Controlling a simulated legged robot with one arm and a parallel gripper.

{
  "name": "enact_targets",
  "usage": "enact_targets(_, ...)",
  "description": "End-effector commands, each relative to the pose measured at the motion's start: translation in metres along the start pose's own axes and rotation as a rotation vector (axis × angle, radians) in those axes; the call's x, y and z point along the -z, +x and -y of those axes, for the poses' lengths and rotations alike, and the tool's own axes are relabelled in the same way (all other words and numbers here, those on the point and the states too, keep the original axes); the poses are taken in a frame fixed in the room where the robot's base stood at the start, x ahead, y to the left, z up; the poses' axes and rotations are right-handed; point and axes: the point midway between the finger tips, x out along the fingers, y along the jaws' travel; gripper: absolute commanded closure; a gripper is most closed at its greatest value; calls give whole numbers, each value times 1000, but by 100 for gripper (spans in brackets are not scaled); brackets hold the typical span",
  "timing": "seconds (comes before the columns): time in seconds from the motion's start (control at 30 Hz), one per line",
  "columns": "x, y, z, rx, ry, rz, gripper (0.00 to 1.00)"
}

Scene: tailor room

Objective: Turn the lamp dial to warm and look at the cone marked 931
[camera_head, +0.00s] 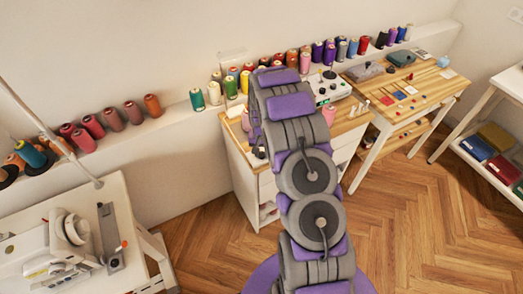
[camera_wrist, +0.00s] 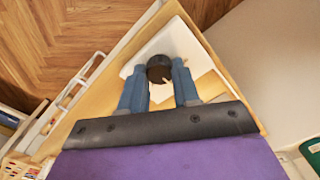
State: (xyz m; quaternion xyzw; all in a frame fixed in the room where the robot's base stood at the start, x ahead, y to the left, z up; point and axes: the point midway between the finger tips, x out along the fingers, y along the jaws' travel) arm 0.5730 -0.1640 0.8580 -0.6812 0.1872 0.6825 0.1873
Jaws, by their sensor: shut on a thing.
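In the wrist view a round black dial (camera_wrist: 159,66) with a pale pointer mark sits on a white surface at the corner of a wooden top. My gripper (camera_wrist: 160,75) has its two blue fingers on either side of the dial, shut on it. In the head view my arm hides the gripper and the dial. Several thread cones in many colours line the wall ledge, among them a teal cone (camera_head: 197,99) and an orange cone (camera_head: 153,105). Any numbers on them are too small to read, so I cannot tell which is 931.
A white cabinet (camera_head: 240,173) with a wooden top stands behind my arm, with a white device (camera_head: 328,88) on it. A wooden worktable (camera_head: 428,80) is to the right, and a sewing machine (camera_head: 65,240) is at the lower left. The wooden floor (camera_head: 405,215) is clear at the right.

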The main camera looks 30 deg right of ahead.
Motion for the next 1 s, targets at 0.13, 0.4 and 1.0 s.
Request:
enact_targets(0.13, 0, 0, 0, 0, 17, -1, 99)
enact_targets(0.4, 0, 0, 0, 0, 19, -1, 99)
enact_targets(1.0, 0, 0, 0, 0, 18, -1, 43)
